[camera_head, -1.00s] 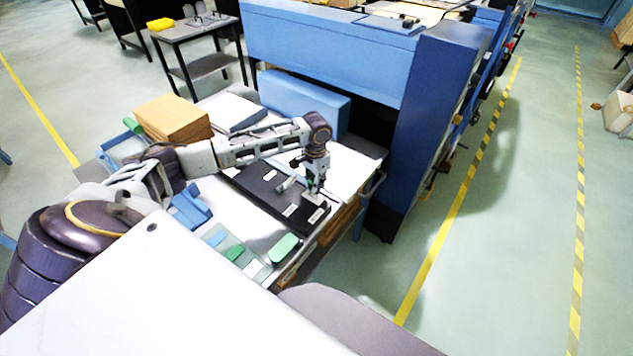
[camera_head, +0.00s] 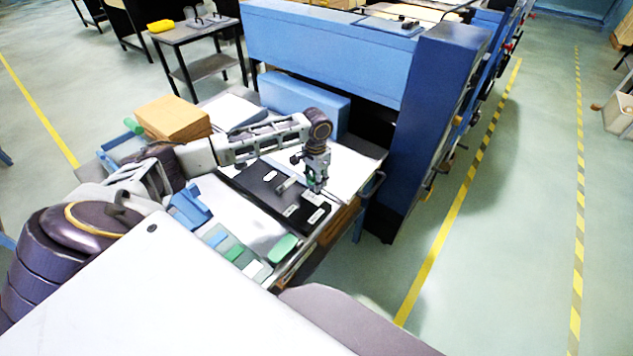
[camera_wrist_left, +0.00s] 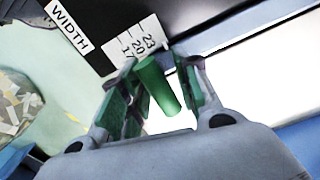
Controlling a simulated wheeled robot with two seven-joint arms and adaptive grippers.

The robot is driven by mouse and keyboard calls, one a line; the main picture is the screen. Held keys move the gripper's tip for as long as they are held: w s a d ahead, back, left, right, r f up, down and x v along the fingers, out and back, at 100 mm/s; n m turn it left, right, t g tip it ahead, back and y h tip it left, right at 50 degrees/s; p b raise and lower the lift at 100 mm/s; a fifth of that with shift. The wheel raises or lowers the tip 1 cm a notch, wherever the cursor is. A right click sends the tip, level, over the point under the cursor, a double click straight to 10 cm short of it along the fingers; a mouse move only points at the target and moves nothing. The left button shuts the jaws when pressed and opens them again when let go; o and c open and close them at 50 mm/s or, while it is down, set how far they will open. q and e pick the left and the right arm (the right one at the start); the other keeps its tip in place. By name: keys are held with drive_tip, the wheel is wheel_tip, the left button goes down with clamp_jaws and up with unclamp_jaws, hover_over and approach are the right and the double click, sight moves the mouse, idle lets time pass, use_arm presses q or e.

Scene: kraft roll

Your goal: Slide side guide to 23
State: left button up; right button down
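The black board (camera_head: 262,188) with white labels lies on the bench. In the left wrist view, a white scale (camera_wrist_left: 134,45) reads 17, 20 and 23 beside a WIDTH label (camera_wrist_left: 68,26). A green cylindrical handle (camera_wrist_left: 158,86), seemingly the side guide's, stands near the scale's end. My left gripper (camera_head: 316,188) is low over the board's right part. In the wrist view its green-padded fingers (camera_wrist_left: 161,95) stand on both sides of the handle, apparently with a gap on the right. The guide's body and its exact reading are hidden. My right gripper is not in view.
A brown paper stack (camera_head: 173,117) and a white stack (camera_head: 233,112) stand at the bench's back left. Blue blocks (camera_head: 189,207) and a green pad (camera_head: 283,248) lie at the front. The blue machine (camera_head: 335,50) rises behind the bench.

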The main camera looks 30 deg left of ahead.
use_arm(q)
wheel_tip(320, 180, up, 11)
drive_tip(key=shift+d, duration=0.1)
idle(0.5)
idle(0.6)
